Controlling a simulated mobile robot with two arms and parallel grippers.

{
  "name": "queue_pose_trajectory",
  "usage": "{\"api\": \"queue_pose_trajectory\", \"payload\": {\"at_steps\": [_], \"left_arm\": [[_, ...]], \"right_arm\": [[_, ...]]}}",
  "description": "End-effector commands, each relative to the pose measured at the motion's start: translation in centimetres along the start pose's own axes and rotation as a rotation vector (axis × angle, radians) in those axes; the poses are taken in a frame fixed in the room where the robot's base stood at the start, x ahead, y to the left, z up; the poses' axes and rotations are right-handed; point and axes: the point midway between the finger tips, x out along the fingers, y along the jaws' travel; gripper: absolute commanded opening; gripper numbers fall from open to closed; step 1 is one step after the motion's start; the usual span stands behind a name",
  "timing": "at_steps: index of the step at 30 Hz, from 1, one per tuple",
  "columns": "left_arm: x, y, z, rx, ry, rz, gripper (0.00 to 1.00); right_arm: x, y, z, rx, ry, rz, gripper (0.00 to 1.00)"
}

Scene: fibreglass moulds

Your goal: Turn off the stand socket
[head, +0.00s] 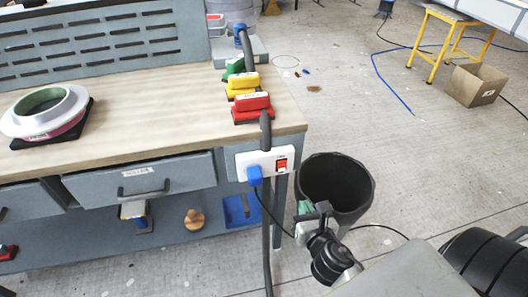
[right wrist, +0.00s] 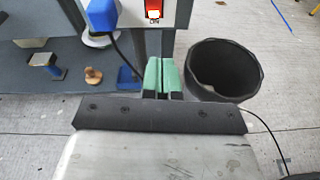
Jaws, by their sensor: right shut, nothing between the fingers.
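The stand socket (head: 240,164) is a white box on the front right corner of the workbench. A blue plug (head: 254,176) sits in its left part, and a red rocker switch (head: 282,166) is at its right end. In the right wrist view the socket (right wrist: 133,17) is at the top edge, partly cut off. The switch (right wrist: 152,10) looks red with a bright patch, above small lettering that seems to read ON. My right gripper (head: 306,208) is shut and empty, below and right of the socket. Its green fingertips (right wrist: 163,62) are apart from the switch. My left gripper is out of view.
A black bin (head: 336,190) stands just beside my right gripper. A dark cable hangs from the plug, and a grey post runs down below the socket.

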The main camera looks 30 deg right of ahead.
Motion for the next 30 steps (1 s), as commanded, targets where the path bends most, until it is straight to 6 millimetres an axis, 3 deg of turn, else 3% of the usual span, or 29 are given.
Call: {"api": "queue_pose_trajectory", "payload": {"at_steps": [5,17,23,30], "left_arm": [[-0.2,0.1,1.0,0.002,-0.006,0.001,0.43],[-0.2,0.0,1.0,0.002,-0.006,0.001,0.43],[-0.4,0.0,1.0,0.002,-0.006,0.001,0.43],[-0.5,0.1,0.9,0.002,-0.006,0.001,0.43]], "right_arm": [[-0.1,0.2,1.2,-0.108,-0.029,0.018,0.00],[0.4,0.3,1.2,-0.106,-0.031,0.018,0.00],[3.4,0.3,1.4,-0.106,-0.032,0.017,0.00],[8.6,0.4,1.4,-0.104,-0.031,0.016,0.00]]}}
